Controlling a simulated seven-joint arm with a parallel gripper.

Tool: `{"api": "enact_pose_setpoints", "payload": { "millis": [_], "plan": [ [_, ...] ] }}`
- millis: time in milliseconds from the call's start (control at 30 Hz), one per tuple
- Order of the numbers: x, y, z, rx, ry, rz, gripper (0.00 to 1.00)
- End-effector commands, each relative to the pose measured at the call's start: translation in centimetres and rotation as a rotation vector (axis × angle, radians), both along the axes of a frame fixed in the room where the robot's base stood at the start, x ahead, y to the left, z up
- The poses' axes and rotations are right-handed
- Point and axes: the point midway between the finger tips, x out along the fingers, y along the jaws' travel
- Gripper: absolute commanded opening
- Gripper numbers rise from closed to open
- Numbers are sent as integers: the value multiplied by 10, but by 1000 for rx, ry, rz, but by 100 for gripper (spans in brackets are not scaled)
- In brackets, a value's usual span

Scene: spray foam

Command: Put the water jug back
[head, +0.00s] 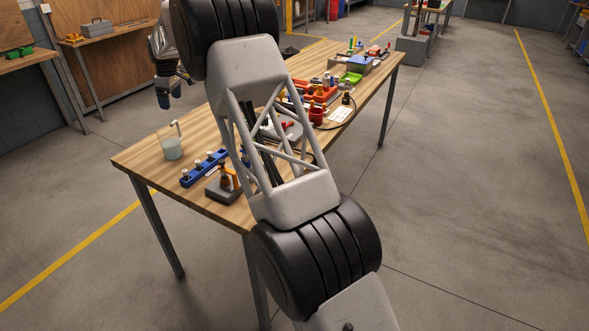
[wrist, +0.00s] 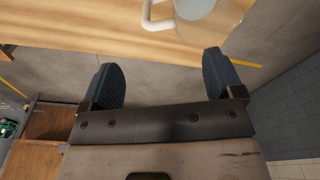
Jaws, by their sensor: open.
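The water jug (head: 172,150) is a clear vessel with pale liquid and a white handle. It stands upright near the left end of the wooden workbench (head: 143,163). In the wrist view the jug (wrist: 202,12) is cut off by the top edge, its handle to the left. My gripper (head: 163,102) is beyond the bench's far long edge, apart from the jug. In the wrist view my gripper (wrist: 160,65) has its two dark blue fingers spread, with nothing between them but floor and the bench edge behind.
A blue rack (head: 204,168) with white-topped items sits right of the jug. A grey block (head: 222,190) with an orange part stands near the front edge. My arm hides the bench's middle.

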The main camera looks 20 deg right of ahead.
Motion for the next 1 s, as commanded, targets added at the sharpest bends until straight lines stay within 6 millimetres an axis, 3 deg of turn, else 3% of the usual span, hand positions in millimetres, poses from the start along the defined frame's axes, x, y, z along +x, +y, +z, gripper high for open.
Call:
{"api": "enact_pose_setpoints", "payload": {
  "millis": [367,1000],
  "plan": [
    [-23,-24,28,1,-6,-55,86],
    [-141,-122,118,1,-25,-293,86]
  ]
}}
